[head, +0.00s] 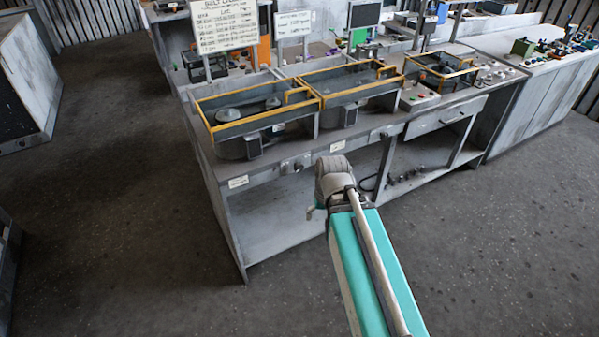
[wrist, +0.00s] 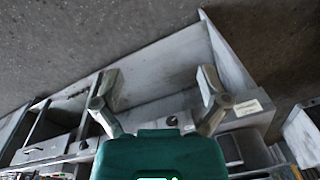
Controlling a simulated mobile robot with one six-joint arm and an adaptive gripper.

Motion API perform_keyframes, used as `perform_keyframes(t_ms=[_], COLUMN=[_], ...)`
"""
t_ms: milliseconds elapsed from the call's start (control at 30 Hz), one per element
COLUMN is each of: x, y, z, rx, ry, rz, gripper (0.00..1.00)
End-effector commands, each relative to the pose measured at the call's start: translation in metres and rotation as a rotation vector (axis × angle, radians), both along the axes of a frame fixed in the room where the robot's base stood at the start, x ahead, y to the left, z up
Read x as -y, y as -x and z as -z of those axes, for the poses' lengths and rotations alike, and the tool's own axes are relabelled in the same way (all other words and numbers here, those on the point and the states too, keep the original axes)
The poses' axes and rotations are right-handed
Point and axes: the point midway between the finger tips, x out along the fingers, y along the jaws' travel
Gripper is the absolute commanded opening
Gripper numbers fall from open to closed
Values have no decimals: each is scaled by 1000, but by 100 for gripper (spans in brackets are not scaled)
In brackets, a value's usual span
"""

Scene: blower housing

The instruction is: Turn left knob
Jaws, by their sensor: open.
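A small dark knob (wrist: 171,121) shows on the light front face of the bench in the wrist view, between my two fingers in the picture. In the head view, small knobs (head: 285,167) sit on a light plate on the bench's front edge, left of my arm's end. They are too small to tell their turn. My gripper (wrist: 160,82) is open and empty, its two fingers wide apart. In the head view, my gripper (head: 317,206) is mostly hidden by my arm, in front of the bench. I see no contact with a knob.
The grey bench (head: 240,205) has an open lower shelf. Yellow-rimmed housings (head: 250,125) stand on top, near the front edge. A white label (head: 238,182) is on the bench's front left; it also shows in the wrist view (wrist: 247,107). The floor in front is clear.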

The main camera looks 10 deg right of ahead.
Motion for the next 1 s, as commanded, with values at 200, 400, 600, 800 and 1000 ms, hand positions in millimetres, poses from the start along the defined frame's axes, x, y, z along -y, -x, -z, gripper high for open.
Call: perform_keyframes(t_ms=[200,400,600,800,1000], x=[-18,-36,-48,-52,-46], y=[-27,-59,-91,-122,-152], z=[37,63,81,93,103], rx=[82,156,199,207,180], ry=[-160,-370,-598,-838,-1090], rz=[164,381,612,850,1091], gripper=[95,95,95,95,95])
